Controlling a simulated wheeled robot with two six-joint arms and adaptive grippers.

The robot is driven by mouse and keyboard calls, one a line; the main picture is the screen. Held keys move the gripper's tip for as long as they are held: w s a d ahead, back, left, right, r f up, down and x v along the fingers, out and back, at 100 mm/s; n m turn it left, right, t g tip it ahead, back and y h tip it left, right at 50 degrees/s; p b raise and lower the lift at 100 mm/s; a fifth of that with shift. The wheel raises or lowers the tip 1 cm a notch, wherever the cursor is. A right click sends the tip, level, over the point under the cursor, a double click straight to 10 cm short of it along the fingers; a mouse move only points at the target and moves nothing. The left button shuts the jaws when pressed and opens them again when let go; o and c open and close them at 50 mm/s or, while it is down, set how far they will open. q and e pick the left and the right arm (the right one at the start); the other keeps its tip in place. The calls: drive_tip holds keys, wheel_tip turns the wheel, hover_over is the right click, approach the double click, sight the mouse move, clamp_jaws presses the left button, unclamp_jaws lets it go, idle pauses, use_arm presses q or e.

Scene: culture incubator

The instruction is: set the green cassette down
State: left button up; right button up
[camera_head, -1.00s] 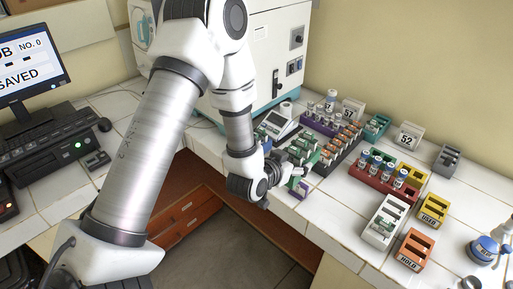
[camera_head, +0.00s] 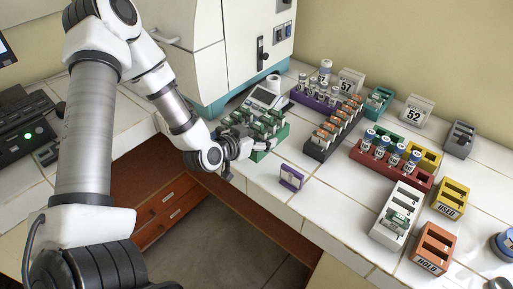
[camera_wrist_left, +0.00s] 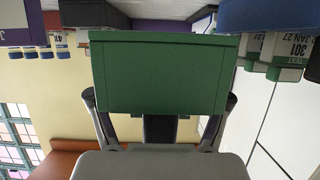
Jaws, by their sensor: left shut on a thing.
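The green cassette (camera_head: 272,139) is a block with several green-and-white pieces in its top. In the head view it is at the centre, over the counter in front of the small scale. My left gripper (camera_head: 249,147) is shut on its near left end. In the left wrist view the cassette's plain green face (camera_wrist_left: 160,75) fills the space between the two fingers. I cannot tell whether its underside touches the counter. My right gripper is not in view.
The scale (camera_head: 265,96) stands just behind the cassette, by the white incubator (camera_head: 225,45). A dark rack (camera_head: 318,150) of orange-topped pieces is to the right. A small purple stand (camera_head: 290,178) is near the front edge. Bare tile lies around the stand.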

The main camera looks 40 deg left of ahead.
use_arm(q)
drive_tip(key=f, duration=0.5)
drive_tip(key=shift+w+a+f, duration=0.15)
drive_tip(key=shift+w, duration=0.1)
drive_tip(key=shift+s, duration=0.1)
drive_tip(key=shift+b, duration=0.3)
drive_tip(key=o, duration=1.2)
drive_tip(key=shift+f, duration=0.1)
